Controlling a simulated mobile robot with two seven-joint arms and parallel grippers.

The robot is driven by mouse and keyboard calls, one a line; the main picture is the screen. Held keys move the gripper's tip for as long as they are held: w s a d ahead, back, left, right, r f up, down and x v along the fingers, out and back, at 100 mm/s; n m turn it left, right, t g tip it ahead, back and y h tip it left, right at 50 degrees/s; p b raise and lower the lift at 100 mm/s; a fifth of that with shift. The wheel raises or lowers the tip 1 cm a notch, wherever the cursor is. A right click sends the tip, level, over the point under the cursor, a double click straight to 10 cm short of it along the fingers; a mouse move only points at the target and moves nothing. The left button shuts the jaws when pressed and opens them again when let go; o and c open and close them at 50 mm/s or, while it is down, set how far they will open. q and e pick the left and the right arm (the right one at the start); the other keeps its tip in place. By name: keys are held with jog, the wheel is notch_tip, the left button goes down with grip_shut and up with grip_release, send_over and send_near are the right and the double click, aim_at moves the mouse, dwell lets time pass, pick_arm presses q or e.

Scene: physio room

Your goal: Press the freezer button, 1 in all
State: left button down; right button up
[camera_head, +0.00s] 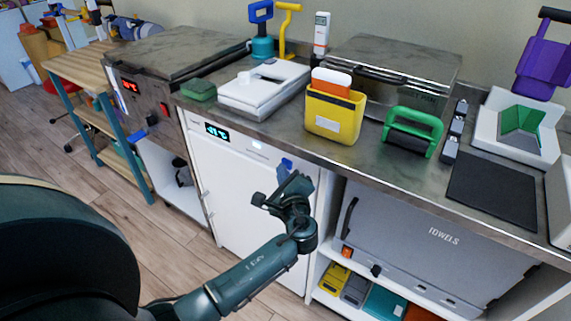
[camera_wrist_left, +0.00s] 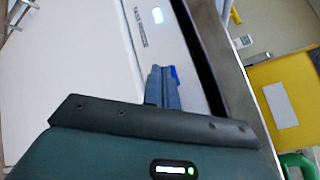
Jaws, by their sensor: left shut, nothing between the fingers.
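The freezer (camera_head: 222,172) is a white-fronted unit under the counter, with a lit display (camera_head: 217,131) at its upper left. A blue button (camera_head: 286,163) sits at the upper right of its front. My left gripper (camera_head: 294,180) is shut and empty in front of the freezer, just by the button. In the left wrist view the closed fingers (camera_wrist_left: 161,84) overlap the blue button (camera_wrist_left: 174,74) and hide part of it. I cannot tell whether they touch. The white front (camera_wrist_left: 85,62) fills the left of that view. My right gripper is not in view.
The counter edge (camera_head: 330,161) overhangs the freezer. A yellow holder (camera_head: 334,115) and a green-handled tool (camera_head: 412,133) stand on the counter. A grey towel cabinet (camera_head: 430,240) is on the right.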

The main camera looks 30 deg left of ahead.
pick_arm(q)
jog(key=shift+s, duration=0.6)
jog(key=shift+s+p, duration=0.15)
jog(key=shift+p, duration=0.2)
jog(key=s+p, duration=0.1)
jog(key=s, duration=0.1)
jog(key=s+p, duration=0.1)
jog(key=s, duration=0.1)
jog(key=shift+s+a, duration=0.2)
jog(key=shift+s, duration=0.15)
